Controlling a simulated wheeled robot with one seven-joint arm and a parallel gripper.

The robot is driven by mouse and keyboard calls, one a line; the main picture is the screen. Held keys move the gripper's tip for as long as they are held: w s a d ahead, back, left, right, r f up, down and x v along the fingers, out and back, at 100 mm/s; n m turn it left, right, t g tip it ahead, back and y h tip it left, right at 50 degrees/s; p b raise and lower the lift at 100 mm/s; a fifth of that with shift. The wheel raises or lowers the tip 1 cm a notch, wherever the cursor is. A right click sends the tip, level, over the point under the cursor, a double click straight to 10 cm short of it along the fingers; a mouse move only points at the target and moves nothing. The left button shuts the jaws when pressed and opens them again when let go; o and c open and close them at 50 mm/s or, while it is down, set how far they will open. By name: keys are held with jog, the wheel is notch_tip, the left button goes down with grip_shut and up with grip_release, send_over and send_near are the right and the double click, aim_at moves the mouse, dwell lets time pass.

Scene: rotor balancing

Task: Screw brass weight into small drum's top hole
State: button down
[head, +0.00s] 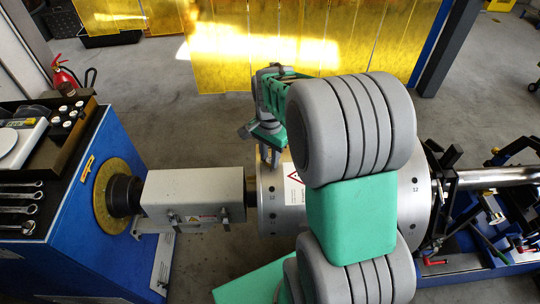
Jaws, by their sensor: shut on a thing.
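The small drum (272,212) is a silver cylinder lying horizontally in the middle of the head view, with small dark holes around its left rim and a warning label on top. My green and grey arm crosses in front of it and hides much of its middle. My gripper (268,160) points down at the upper left end of the drum, close to its rim. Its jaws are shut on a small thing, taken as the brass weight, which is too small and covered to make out. The top hole is hidden by the gripper, and I cannot tell whether the weight touches it.
A white box-shaped guard (195,192) covers the shaft left of the drum, joined to a blue drive stand (75,235). A dark tray (75,143) and wrenches (22,198) lie on the stand. A blue and black support (485,225) stands right. Yellow curtains (225,65) hang behind open floor.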

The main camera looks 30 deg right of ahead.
jog(key=m, duration=1)
jog(key=shift+w+p, duration=0.15)
jog(key=shift+p, duration=0.25)
jog(key=c, duration=1.1)
grip_release()
jog(key=shift+c, duration=0.7)
notch_tip(320, 180, up, 6)
jog(key=p, duration=0.4)
